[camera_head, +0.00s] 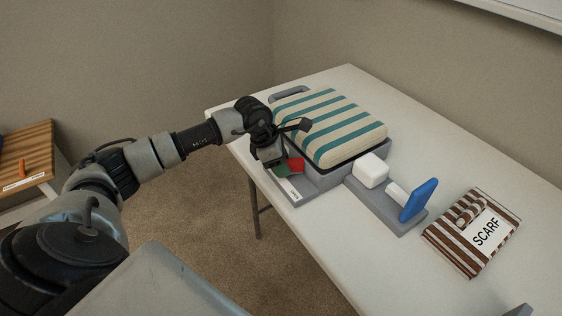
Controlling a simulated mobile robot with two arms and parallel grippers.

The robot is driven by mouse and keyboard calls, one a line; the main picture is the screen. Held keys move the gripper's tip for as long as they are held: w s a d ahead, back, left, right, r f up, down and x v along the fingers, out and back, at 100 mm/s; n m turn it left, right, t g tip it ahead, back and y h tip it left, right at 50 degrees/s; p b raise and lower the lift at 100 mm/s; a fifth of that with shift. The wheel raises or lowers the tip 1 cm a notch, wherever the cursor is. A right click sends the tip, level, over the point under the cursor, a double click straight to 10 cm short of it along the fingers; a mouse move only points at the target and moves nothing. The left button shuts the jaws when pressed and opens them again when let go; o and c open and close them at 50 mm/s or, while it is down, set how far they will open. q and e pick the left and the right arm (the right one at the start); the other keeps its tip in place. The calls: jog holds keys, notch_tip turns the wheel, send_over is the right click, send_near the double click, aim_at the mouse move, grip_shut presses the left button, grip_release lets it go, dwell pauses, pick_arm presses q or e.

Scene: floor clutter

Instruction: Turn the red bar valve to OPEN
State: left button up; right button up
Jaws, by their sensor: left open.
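My left gripper (275,146) reaches in from the left over the near left edge of the white table. It is open and points down at a grey base (296,199) with a white label. A red patch (296,164) and a green patch (281,171) show beside and under the gripper on this base. I cannot tell whether the red patch is the bar valve or a marking, as the gripper hides much of it. Contact between the fingers and the valve cannot be made out.
A teal-and-cream striped cushion-like block (325,125) sits in a dark tray right behind the gripper. A blue paddle (418,200) and white block (370,170) stand on another grey base. A striped SCARF box (470,232) lies right. The table's (340,245) near side is clear.

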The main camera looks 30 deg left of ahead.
pick_arm(q)
grip_shut()
